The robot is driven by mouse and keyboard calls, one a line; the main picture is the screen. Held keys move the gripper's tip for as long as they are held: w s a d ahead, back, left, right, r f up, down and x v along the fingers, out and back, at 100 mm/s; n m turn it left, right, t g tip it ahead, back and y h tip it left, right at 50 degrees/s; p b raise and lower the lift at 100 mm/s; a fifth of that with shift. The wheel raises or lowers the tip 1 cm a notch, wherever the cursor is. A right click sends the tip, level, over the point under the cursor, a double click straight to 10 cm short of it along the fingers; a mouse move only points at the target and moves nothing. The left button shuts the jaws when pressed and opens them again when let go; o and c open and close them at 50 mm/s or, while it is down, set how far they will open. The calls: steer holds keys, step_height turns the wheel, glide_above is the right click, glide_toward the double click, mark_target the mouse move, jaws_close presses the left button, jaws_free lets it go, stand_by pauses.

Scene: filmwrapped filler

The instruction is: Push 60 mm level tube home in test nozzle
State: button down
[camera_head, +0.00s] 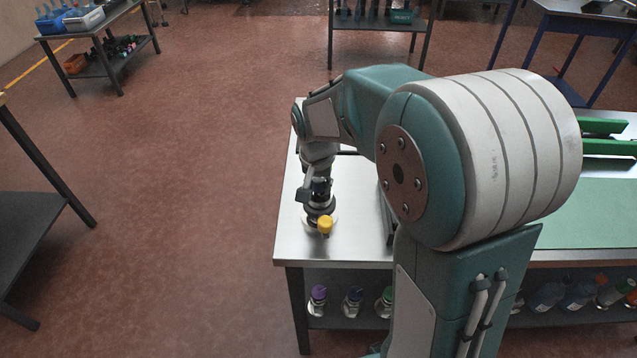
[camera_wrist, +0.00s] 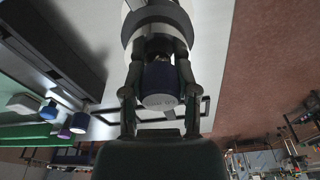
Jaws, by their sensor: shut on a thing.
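My gripper (camera_wrist: 162,50) is shut on a short dark blue cylinder with a pale end face, which I take to be the level tube (camera_wrist: 160,84). In the wrist view the tube lies between the two fingers, in line with the dark ring and white round body of the test nozzle (camera_wrist: 158,16). How deep the tube sits in it is hidden by the fingers. In the head view my gripper (camera_head: 319,188) points down over the dark nozzle (camera_head: 319,209), which has a yellow knob (camera_head: 325,225) and stands near the table's left end.
The metal table (camera_head: 295,236) has bare room around the nozzle. A green mat (camera_head: 590,212) and green rails (camera_head: 608,147) lie at right, and several capped bottles stand on the shelf below. My arm hides the table's middle. Other workbenches stand farther off.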

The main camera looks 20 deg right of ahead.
steer(key=shift+f, duration=0.2)
steer(key=shift+c, duration=1.5)
jaws_free()
steer(key=r, duration=0.8)
steer(key=s+a+r, duration=0.1)
steer(key=r, duration=0.2)
steer(key=shift+s+r, duration=0.1)
steer(key=shift+r, duration=0.3)
